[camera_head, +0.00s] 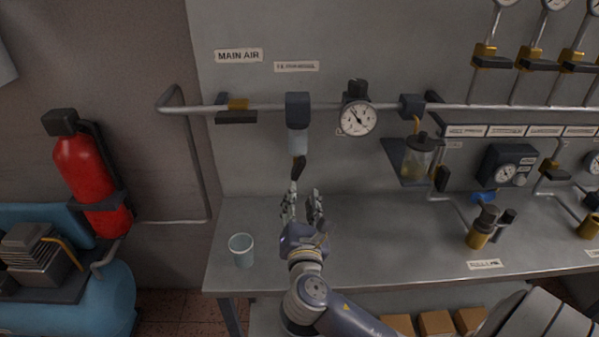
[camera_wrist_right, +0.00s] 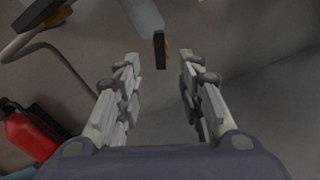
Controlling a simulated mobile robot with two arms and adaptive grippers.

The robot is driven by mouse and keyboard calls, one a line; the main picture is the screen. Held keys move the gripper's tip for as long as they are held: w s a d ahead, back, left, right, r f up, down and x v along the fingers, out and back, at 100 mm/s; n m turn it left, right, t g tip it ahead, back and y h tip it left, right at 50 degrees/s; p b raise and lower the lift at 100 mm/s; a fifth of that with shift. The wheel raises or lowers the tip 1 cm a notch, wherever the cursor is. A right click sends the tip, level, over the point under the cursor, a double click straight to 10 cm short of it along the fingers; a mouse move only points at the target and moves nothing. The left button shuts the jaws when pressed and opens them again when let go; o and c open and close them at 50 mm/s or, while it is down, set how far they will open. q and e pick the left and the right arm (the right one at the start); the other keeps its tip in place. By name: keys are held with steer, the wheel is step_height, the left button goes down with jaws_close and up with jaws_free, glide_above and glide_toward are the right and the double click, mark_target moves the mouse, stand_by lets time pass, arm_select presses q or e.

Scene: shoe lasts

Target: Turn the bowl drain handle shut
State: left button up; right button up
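The filter bowl (camera_head: 298,143) is a pale translucent cylinder under a dark block on the main air pipe. Its drain handle (camera_head: 298,169) is a small dark lever below the bowl, hanging down with a slight tilt. In the right wrist view the handle (camera_wrist_right: 160,50) is a dark bar with a bit of brass behind it, beside the bowl's pale end (camera_wrist_right: 143,16). My right gripper (camera_head: 302,204) is open just below the handle, fingers pointing up. In its wrist view (camera_wrist_right: 160,85) the handle shows between and beyond the fingertips, apparently untouched. My left gripper is out of view.
A clear cup (camera_head: 241,250) stands on the metal bench (camera_head: 370,245) left of my right gripper. A gauge (camera_head: 358,118) and an oil bowl (camera_head: 417,160) hang to the right. A brass-handled valve (camera_head: 238,110) is on the pipe at left.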

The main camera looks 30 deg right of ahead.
mark_target(299, 171)
steer(key=p+x, duration=0.2)
steer(key=x, duration=0.8)
steer(key=shift+w+d+r, duration=0.1)
steer(key=shift+w+d, duration=0.15)
steer(key=shift+d, duration=0.05)
jaws_close()
